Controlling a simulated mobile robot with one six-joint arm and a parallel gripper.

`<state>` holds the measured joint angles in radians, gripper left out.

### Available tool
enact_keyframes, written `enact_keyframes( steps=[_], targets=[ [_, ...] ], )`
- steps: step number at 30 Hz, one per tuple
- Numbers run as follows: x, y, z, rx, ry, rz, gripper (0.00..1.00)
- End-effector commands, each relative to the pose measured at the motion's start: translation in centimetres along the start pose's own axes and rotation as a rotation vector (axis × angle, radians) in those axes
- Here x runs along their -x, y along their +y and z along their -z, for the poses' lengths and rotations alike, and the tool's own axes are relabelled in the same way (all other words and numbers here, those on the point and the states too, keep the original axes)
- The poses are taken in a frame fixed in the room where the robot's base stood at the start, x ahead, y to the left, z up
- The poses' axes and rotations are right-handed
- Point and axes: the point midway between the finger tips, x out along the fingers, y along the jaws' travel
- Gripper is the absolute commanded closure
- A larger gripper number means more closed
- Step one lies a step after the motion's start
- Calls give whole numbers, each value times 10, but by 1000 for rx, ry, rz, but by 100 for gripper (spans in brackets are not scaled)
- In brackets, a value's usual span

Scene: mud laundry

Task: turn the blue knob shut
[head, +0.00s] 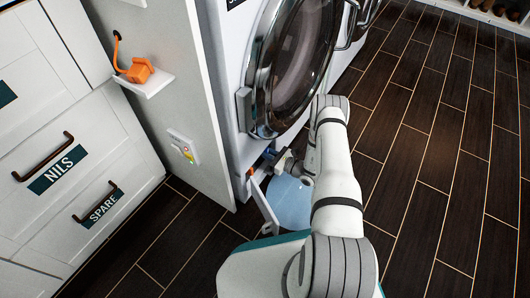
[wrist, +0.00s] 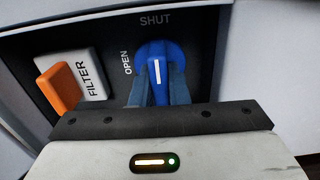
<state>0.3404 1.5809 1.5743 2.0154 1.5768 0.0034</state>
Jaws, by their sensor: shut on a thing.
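The blue knob (wrist: 155,52) is in the wrist view, on a dark panel with the word SHUT above it and OPEN to its left. Its white line stands nearly upright, toward SHUT. My gripper (wrist: 157,90) has one finger on each side of the knob and is shut on it. In the head view my gripper (head: 279,162) is low at the front of the washing machine (head: 232,100), beneath its round door. I cannot make out the knob clearly there.
A white FILTER label (wrist: 86,72) with an orange tab (wrist: 58,88) is left of the knob. A light-blue basin (head: 290,203) is below my gripper, beside an open flap (head: 264,206). Drawers (head: 75,190) stand at left. Dark floor is free at right.

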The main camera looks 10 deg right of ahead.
Motion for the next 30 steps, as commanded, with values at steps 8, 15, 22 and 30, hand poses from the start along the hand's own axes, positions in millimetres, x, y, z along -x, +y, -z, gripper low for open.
enact_keyframes(
  steps=[8,15,22,30],
  targets=[
    [0,0,0,0,0,0,64],
    [0,0,0,0,0,0,64],
    [28,0,-3,-2,1,5,64],
    [69,0,-2,-1,1,3,64]
  ],
)
